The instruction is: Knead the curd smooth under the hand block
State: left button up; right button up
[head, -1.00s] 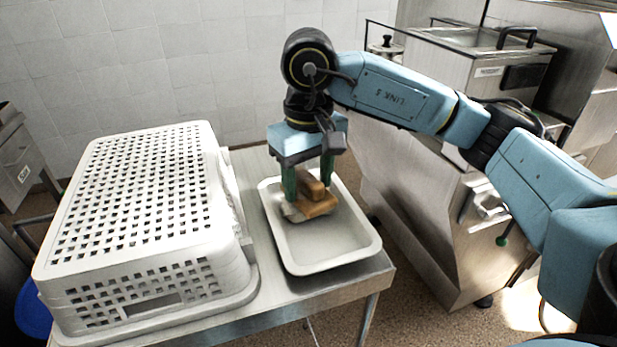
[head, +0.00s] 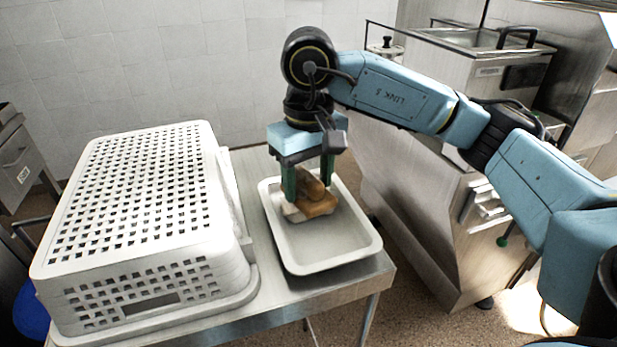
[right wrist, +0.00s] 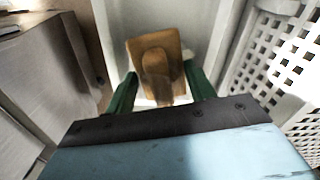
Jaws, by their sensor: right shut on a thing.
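The wooden hand block (head: 318,208) is a brown board with a grip on top, at the far end of a white tray (head: 335,262). My right gripper (head: 309,190) points down from above with its green fingers either side of the block's grip, shut on it. Pale curd (head: 292,213) shows at the block's left edge; the rest is hidden under the block. In the right wrist view the block (right wrist: 152,50) lies between the green fingers, with a little white beside it. My left gripper is not in view.
A large white perforated basket (head: 140,190) fills the left of the steel table (head: 280,310), close beside the tray. The near part of the tray is empty. Steel equipment (head: 440,210) stands on the right, and a tiled wall is behind.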

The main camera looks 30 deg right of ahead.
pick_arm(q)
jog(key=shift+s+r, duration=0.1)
pick_arm(e)
jog(key=shift+f, duration=0.15)
